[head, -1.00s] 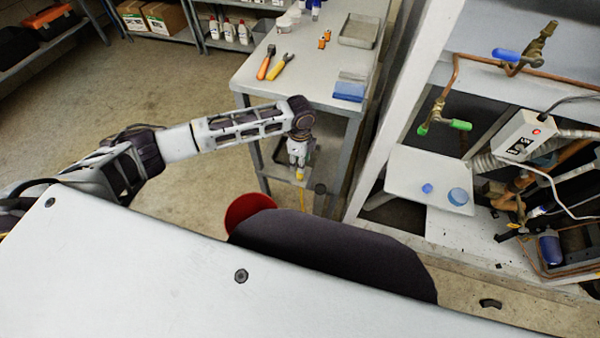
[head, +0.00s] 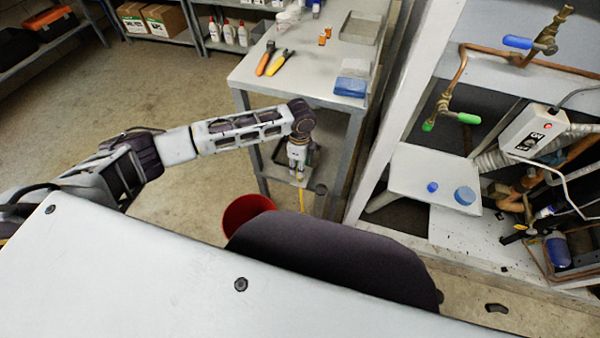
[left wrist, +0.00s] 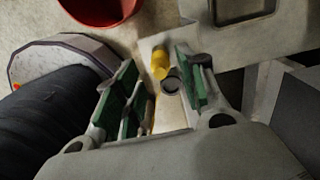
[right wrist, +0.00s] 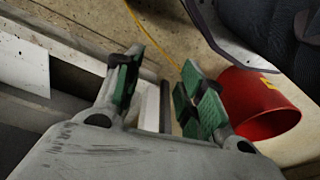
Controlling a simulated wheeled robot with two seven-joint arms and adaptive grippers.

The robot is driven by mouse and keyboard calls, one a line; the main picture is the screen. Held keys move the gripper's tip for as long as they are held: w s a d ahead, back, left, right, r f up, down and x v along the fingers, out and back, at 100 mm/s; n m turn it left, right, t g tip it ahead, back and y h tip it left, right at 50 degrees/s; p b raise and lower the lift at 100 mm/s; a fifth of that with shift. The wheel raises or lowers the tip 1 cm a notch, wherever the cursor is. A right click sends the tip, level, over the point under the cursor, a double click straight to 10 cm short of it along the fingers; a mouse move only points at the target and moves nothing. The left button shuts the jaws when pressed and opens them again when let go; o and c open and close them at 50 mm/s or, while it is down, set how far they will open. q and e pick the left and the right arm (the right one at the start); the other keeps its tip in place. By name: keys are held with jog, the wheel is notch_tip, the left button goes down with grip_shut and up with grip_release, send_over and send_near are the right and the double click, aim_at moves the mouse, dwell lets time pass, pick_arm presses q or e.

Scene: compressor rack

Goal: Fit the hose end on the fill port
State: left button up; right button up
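My left gripper (head: 297,176) points down beside the grey table's lower shelf in the head view. In the left wrist view its green-padded fingers (left wrist: 160,88) are apart. A yellow cylindrical piece (left wrist: 160,62), perhaps the hose end, shows beyond and between them, beside a dark round piece (left wrist: 172,85). I see no grip on either. A thin yellow hose (head: 301,202) hangs below the gripper; it also shows in the right wrist view (right wrist: 150,28). My right gripper (right wrist: 157,88) is open and empty, outside the head view. I cannot tell which rack fitting is the fill port.
The rack has a brass valve with a green handle (head: 468,118), one with a blue handle (head: 518,42), and a switch box (head: 533,134). Blue caps (head: 465,196) lie on its white shelf (head: 408,170). A red bucket (head: 246,211) stands on the floor. Pliers (head: 280,62) lie on the table.

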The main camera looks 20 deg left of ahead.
pick_arm(q)
jog(key=shift+f+b, duration=0.45)
jog(key=shift+f, duration=1.7)
pick_arm(e)
jog(key=shift+s+a+r, duration=0.1)
jog(key=shift+r, duration=0.5)
jog(key=shift+s+a+r, duration=0.1)
jog(key=shift+r, duration=0.45)
pick_arm(q)
jog(key=shift+c, duration=0.4)
jog(key=c, duration=0.8)
pick_arm(e)
jog(key=shift+w, duration=0.1)
pick_arm(q)
jog(key=shift+r+p, duration=0.1)
jog(key=shift+p, duration=0.2)
